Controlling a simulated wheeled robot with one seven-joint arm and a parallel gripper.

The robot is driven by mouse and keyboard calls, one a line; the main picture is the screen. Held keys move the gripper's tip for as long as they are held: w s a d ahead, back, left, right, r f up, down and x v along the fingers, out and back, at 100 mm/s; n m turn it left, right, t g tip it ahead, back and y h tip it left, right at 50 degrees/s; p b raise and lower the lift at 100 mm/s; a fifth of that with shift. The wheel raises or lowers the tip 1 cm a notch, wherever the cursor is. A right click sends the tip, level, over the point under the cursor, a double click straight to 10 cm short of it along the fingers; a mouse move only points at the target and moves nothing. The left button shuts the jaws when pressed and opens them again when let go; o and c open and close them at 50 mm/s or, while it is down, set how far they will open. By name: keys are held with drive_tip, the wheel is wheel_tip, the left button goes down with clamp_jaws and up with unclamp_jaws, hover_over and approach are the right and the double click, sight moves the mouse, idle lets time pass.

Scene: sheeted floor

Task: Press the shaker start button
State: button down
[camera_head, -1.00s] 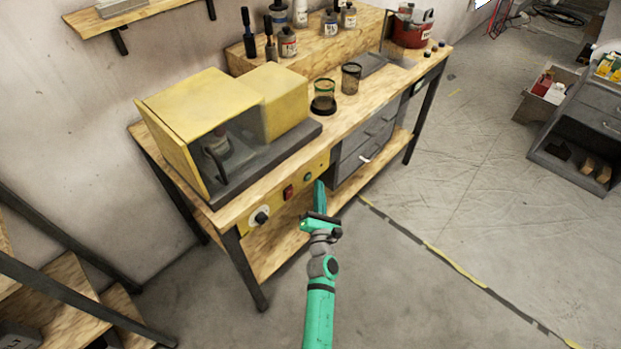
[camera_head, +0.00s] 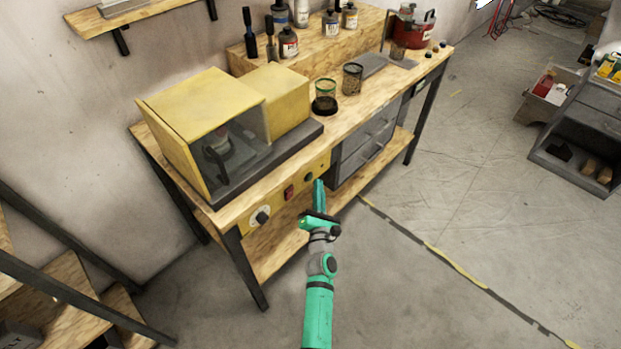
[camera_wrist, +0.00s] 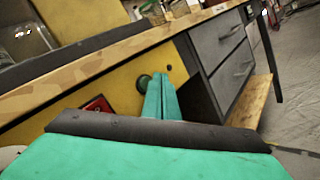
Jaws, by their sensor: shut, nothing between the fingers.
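The yellow shaker (camera_head: 205,101) stands on the left of the wooden bench, with a clear front window and a dark base. Below the bench top is a yellow control panel (camera_head: 273,204) with a dial (camera_head: 262,217), a red switch (camera_head: 289,192) and a round green button (camera_head: 309,177). My green gripper (camera_head: 319,184) is shut and empty, just right of the button. In the wrist view, the shut fingertips (camera_wrist: 160,79) point at the panel and partly overlap the button (camera_wrist: 144,82). Whether they touch it I cannot tell. The red switch (camera_wrist: 97,105) is to the left.
Grey drawers (camera_head: 366,146) sit right of the panel under the bench top (camera_head: 365,95). Jars (camera_head: 325,93), bottles and a red pot (camera_head: 411,32) stand above. A bench leg (camera_head: 245,268) is at the left. The floor (camera_head: 430,290) in front is open.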

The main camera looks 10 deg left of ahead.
drive_tip(key=shift+a, duration=0.1)
drive_tip(key=shift+s+a, duration=0.1)
idle(0.5)
idle(0.5)
drive_tip(key=shift+w+a, duration=0.25)
drive_tip(key=shift+w, duration=0.05)
